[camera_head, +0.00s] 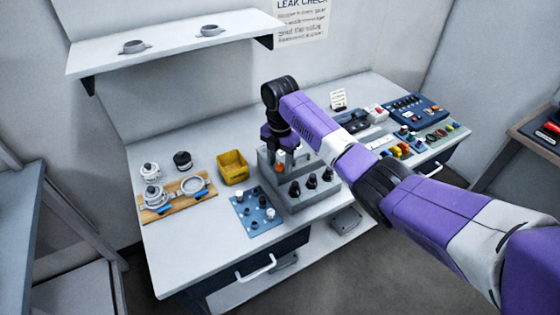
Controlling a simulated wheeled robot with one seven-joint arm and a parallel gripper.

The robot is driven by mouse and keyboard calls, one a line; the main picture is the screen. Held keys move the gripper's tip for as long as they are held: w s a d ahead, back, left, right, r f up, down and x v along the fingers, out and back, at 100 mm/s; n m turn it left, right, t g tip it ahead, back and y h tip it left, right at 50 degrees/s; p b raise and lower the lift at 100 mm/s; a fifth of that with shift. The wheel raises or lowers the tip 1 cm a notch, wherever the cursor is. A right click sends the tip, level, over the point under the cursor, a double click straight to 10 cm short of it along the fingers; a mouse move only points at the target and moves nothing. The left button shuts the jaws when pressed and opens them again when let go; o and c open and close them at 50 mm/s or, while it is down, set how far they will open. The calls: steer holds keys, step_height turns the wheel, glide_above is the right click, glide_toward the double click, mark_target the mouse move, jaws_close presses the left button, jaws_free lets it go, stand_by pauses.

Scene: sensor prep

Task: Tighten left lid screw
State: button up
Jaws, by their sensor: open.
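A wooden fixture board (174,213) lies at the left of the workbench. On it are a round metal housing (155,196) and a ring-shaped part (194,186), with blue pieces at their front edges. The lid screws are too small to tell apart. My gripper (283,148) points down over a grey stepped tool block (303,193), well to the right of the board. The fingers are small and partly hidden, but they are open. An orange-topped tool (281,168) stands in the block just under them. I cannot tell if they touch it.
A yellow bin (232,167) and a blue plate with small parts (244,217) stand between board and block. A white knobbed part (150,172) and a black one (183,160) sit behind the board. A blue panel (420,110) is at right. A shelf (170,44) overhangs the back.

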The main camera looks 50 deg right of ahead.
jaws_close()
